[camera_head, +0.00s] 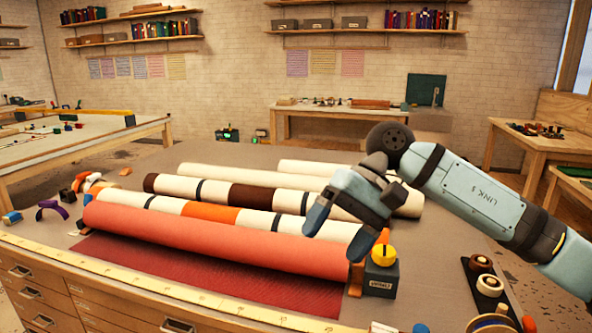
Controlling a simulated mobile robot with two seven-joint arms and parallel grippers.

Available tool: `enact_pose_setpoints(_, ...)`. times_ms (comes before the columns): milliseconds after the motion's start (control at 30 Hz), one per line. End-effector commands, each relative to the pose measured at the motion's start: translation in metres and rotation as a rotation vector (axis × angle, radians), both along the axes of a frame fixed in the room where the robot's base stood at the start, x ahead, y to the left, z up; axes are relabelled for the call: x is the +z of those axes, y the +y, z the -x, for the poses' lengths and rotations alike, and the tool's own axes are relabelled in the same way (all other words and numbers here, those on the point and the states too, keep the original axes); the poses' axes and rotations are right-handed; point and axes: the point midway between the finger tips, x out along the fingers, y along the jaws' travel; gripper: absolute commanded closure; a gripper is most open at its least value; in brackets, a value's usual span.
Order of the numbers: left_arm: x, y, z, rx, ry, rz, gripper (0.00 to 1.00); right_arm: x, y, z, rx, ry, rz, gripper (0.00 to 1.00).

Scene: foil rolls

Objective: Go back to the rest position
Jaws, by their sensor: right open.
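My right gripper (338,233) is open and empty, with its blue fingers pointing down above the right part of the rolls. Its arm comes in from the right edge. A coral roll (215,237) lies at the front of the worktable. Behind it are a white and orange striped roll (210,212), a cream and dark brown roll (250,195) and plain cream rolls (240,177). The fingers hide parts of the rolls' right side; I cannot tell whether they touch any roll. My left gripper is not in view.
A dark box with a yellow knob (383,254) stands at the coral roll's right end. A red mat (190,270) lies in front. Small coloured pieces (53,209) lie at the left. A dark tray (488,285) holds small spools at the right. Other tables stand farther back.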

Motion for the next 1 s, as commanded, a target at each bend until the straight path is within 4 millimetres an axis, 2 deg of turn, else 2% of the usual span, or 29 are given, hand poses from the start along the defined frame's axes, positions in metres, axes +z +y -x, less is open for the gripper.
enact_pose_setpoints(33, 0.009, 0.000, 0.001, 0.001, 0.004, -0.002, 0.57, -0.003, 0.013, 0.009, -0.046, 0.109, -0.067, 0.18)
enact_pose_setpoints(100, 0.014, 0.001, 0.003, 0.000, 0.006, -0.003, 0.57, -0.006, 0.031, 0.021, -0.129, 0.282, -0.162, 0.18)
enact_pose_setpoints(200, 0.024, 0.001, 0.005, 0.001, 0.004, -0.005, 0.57, -0.006, 0.050, 0.034, -0.251, 0.554, -0.280, 0.18)
enact_pose_setpoints(300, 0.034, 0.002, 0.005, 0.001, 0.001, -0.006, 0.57, -0.002, 0.062, 0.042, -0.369, 0.852, -0.377, 0.18)
enact_pose_setpoints(433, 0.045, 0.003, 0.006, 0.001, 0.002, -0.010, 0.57, 0.001, 0.066, 0.042, -0.511, 1.271, -0.471, 0.18)
enact_pose_setpoints(567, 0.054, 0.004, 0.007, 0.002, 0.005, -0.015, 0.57, -0.003, 0.058, 0.033, -0.629, 1.721, -0.533, 0.18)
enact_pose_setpoints(667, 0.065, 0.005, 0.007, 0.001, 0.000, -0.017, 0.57, -0.015, 0.044, 0.024, -0.697, 2.083, -0.562, 0.18)
enact_pose_setpoints(767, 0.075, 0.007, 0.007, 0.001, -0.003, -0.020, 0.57, -0.037, 0.025, 0.016, -0.738, 2.456, -0.580, 0.18)
enact_pose_setpoints(900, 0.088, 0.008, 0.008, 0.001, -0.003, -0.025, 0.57, -0.084, -0.007, 0.014, -0.733, 2.992, -0.591, 0.18)
enact_pose_setpoints(933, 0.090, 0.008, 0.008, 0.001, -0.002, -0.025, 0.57, -0.096, -0.015, 0.016, 0.674, -2.909, 0.556, 0.18)
enact_pose_setpoints(1000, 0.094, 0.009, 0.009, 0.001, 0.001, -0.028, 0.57, -0.126, -0.032, 0.023, 0.532, -2.695, 0.479, 0.18)
